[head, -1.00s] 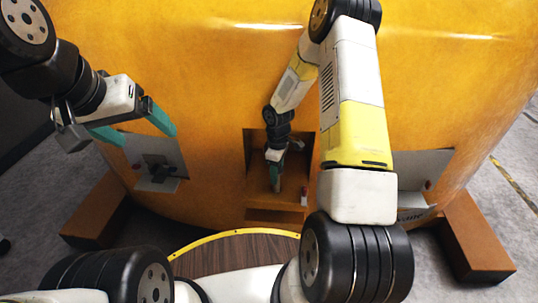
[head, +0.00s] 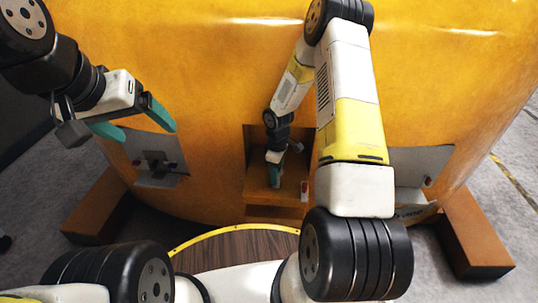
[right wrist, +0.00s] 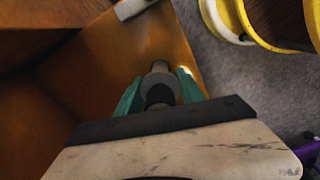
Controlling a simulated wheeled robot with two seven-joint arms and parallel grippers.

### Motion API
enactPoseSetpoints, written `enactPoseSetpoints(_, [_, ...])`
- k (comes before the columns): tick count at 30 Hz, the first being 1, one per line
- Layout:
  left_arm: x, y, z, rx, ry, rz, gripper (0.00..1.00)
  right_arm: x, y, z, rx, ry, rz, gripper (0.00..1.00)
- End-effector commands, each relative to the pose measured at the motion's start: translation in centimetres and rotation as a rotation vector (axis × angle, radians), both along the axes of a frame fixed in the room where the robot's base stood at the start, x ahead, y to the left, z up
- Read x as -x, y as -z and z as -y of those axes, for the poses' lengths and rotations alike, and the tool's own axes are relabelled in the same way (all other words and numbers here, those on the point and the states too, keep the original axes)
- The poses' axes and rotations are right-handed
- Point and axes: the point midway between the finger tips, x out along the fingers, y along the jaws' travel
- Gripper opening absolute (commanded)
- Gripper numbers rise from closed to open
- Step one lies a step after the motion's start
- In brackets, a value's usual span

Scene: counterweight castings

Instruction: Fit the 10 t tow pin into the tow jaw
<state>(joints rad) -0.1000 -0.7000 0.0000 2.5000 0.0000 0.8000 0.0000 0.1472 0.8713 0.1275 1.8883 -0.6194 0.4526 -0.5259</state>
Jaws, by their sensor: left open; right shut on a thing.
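My right gripper (head: 275,182) reaches into the square recess of the tow jaw (head: 263,207) in the middle of the yellow casting. In the right wrist view its teal fingers (right wrist: 158,92) are shut on a grey, round tow pin (right wrist: 159,68). The pin's far end is hard to make out, and I cannot tell whether it sits in a hole. Its weight marking is not readable. In the head view the gripper hides the pin. My left gripper (head: 150,128) is open and empty, in front of the casting's left side.
A grey bracket plate (head: 160,178) is on the casting's left, another (head: 420,168) on its right. Brown blocks stand at the left (head: 97,210) and right (head: 475,235). A small red-and-white piece (head: 304,190) is at the recess's right edge. My right arm covers much of the centre.

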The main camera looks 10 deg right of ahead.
Motion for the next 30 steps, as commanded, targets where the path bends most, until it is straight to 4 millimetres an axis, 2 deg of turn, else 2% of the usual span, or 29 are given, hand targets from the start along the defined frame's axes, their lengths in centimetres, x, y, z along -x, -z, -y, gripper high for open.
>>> enactPoseSetpoints(30, [0.0, 0.0, 0.0, 0.0, 0.0, 0.0, 0.83, -0.1, 2.5, 0.0, 0.0, 0.0, 0.004, 0.0])
